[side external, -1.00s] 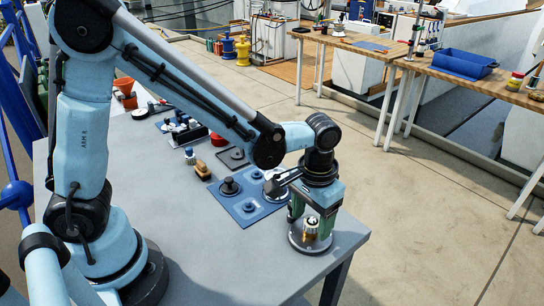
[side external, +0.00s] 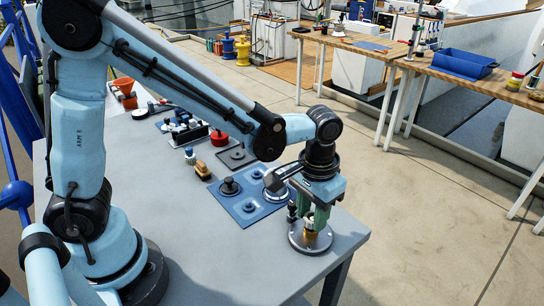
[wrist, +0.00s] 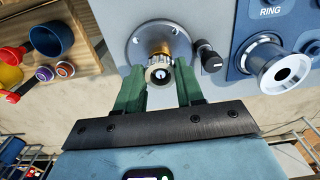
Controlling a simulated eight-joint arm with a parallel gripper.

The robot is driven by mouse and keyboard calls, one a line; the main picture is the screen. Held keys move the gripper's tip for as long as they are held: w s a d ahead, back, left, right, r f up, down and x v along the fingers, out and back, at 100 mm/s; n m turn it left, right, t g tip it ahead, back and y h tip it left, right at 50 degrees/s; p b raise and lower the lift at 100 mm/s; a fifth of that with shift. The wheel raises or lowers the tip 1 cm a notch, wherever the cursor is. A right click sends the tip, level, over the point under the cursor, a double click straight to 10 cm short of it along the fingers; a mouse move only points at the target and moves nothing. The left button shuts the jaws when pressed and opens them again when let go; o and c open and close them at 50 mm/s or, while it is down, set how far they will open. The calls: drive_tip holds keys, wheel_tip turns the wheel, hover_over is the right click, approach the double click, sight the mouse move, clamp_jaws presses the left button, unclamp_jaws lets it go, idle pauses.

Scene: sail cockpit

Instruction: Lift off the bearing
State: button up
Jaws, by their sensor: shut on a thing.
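The bearing (wrist: 158,73) is a small metal ring with a light shaft tip in its dark centre, seen from above in the wrist view. It sits at the top of a brass post (wrist: 156,48) on a round grey base plate (wrist: 134,42). The base plate also shows near the table's front right corner in the side view (side external: 323,245). My gripper (wrist: 160,76) has green fingers, one on each side of the bearing, shut on it. In the side view my gripper (side external: 313,222) points down over the post and hides most of the bearing.
A dark knobbed piece (wrist: 207,55) stands close beside the base plate. Beyond it is a blue mat (side external: 233,205) with a RING label and a silver flanged ring (wrist: 273,66). The table's front is clear.

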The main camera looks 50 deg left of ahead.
sight(311, 222)
drive_tip(key=r, duration=0.2)
drive_tip(key=s+r, duration=0.1)
drive_tip(key=shift+d+r, duration=0.25)
drive_tip(key=shift+d, duration=0.15)
drive_tip(key=s+d+r, duration=0.6)
drive_tip(key=s, duration=0.2)
drive_tip(key=shift+d, duration=0.3)
drive_tip(key=shift+r, duration=0.25)
drive_tip(key=shift+r, duration=1.85)
